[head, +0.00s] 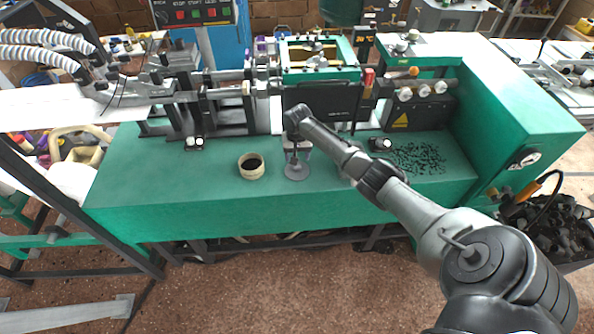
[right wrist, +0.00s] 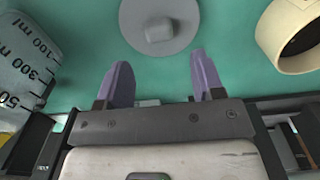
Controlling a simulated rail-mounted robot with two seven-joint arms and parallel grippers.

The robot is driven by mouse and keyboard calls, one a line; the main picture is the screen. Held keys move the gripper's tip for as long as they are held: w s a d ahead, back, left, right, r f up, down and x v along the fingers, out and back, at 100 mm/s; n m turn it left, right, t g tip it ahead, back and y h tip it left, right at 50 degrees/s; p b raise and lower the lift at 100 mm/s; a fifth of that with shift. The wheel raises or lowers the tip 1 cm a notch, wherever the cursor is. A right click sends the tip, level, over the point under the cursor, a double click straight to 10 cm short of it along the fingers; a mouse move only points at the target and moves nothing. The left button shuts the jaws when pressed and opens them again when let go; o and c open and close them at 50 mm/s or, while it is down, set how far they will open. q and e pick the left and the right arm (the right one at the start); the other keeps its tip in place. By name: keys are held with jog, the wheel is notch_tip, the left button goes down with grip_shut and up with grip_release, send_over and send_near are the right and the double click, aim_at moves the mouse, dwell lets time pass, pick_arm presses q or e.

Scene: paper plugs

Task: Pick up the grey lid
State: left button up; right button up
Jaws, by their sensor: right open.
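The grey lid (right wrist: 148,10) is a flat round disc with a small blocky knob, lying on the green bench top. In the head view the lid (head: 296,173) is at the front middle of the bench, partly hidden by my right gripper (head: 296,153). In the right wrist view my right gripper (right wrist: 160,75) is open, with its two purple fingertips apart and nothing between them. The lid's knob lies just beyond the fingertips, roughly centred on the gap. My left gripper is not in view.
A cream ring-shaped cup (head: 251,175) stands left of the lid and also shows in the right wrist view (right wrist: 268,45). A graduated clear beaker (right wrist: 25,60) is on the lid's other side. Black bits (head: 418,157) lie at the right; the bench front (head: 200,208) is clear.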

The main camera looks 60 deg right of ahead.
aim_at(297, 169)
jog(key=f, duration=0.2)
jog(key=f+b, duration=0.1)
jog(key=shift+s+a+f, duration=0.15)
jog(key=shift+a+f, duration=0.15)
jog(key=shift+f, duration=0.55)
jog(key=shift+r, duration=0.1)
